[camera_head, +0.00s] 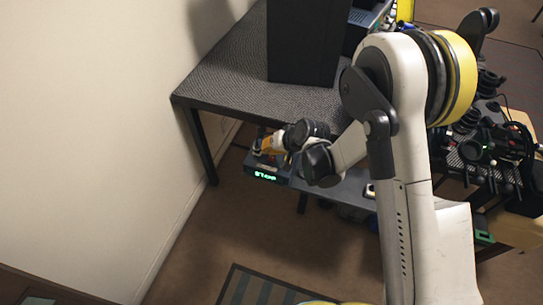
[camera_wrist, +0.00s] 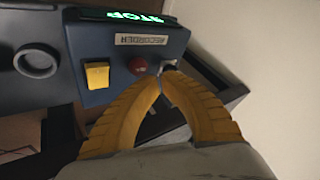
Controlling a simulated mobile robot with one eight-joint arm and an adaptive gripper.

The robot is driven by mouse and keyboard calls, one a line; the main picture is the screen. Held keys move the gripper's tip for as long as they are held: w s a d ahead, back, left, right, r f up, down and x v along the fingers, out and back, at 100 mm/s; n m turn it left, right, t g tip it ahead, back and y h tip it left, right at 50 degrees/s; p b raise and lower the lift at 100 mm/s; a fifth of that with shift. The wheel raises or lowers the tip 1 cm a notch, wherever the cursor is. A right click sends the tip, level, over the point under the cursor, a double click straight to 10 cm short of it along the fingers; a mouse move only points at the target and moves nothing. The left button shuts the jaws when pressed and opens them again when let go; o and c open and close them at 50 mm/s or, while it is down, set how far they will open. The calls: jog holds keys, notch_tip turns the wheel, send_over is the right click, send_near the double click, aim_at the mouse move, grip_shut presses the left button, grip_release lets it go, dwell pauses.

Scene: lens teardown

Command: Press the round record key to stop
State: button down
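The recorder (camera_wrist: 110,45) is a dark blue-grey box with an upside-down RECORDER label (camera_wrist: 140,40) and a lit green display (camera_wrist: 122,17) that seems to read STOP, upside down. A round red key (camera_wrist: 138,66) is on its face, right of a square yellow key (camera_wrist: 97,75). My gripper (camera_wrist: 164,74) has its yellow fingertips together, just right of and below the red key, by a small dark-and-silver knob (camera_wrist: 169,65). Contact with either cannot be told. In the head view the recorder (camera_head: 267,175) shows its green display, with my gripper (camera_head: 266,143) above it.
A dark table (camera_head: 230,85) bears a tall black box (camera_head: 305,40). The recorder sits lower, near the table's front edge. A cluttered bench (camera_head: 490,150) is at right. A round dark ring (camera_wrist: 37,62) is left of the yellow key. A pale wall (camera_head: 90,120) is at left.

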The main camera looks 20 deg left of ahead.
aim_at(269, 156)
jog(key=shift+r, duration=0.1)
jog(key=shift+r+p, duration=1.55)
jog(key=shift+r, duration=1.45)
